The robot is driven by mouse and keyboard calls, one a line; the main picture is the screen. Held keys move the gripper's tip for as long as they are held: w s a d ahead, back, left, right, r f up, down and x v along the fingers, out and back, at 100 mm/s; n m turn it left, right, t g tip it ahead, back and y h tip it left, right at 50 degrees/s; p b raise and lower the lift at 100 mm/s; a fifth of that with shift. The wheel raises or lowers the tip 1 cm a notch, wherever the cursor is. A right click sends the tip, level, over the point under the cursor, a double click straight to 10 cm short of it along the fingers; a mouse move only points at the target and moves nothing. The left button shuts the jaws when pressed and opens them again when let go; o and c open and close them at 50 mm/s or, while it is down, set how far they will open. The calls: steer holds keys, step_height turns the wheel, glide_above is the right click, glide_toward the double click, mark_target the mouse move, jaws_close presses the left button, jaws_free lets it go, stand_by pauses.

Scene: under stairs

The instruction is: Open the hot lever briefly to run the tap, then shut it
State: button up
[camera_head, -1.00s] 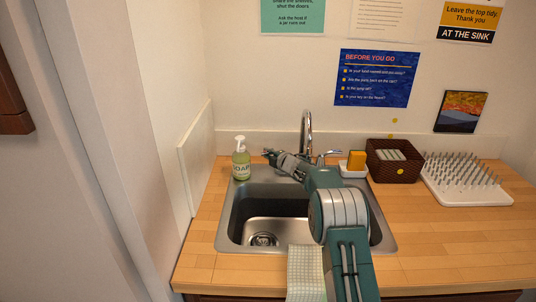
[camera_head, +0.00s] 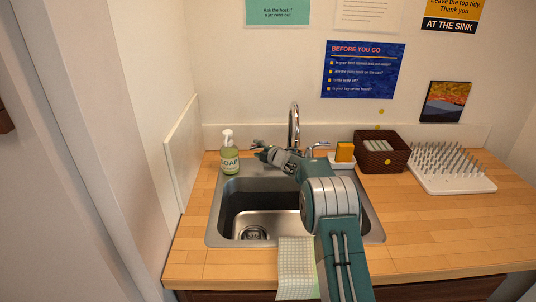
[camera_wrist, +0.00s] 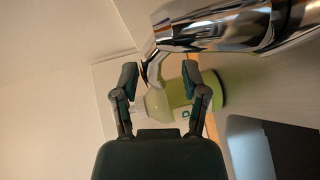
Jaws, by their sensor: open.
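The chrome tap (camera_head: 294,125) stands upright behind the steel sink. A lever shows to the right of its spout (camera_head: 318,146). The hot lever on the left is largely hidden by my gripper in the head view. My gripper (camera_head: 262,147) is just left of the spout, over the sink's back rim. No running water is visible.
A green soap bottle (camera_head: 229,157) stands close left of my gripper and shows behind the fingers. A sponge (camera_head: 344,152) in a white dish, a brown basket (camera_head: 381,158) and a white peg rack (camera_head: 455,183) stand right. A cloth (camera_head: 297,267) hangs at the front.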

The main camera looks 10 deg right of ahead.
steer(key=v, duration=1.1)
steer(key=shift+a, duration=0.1)
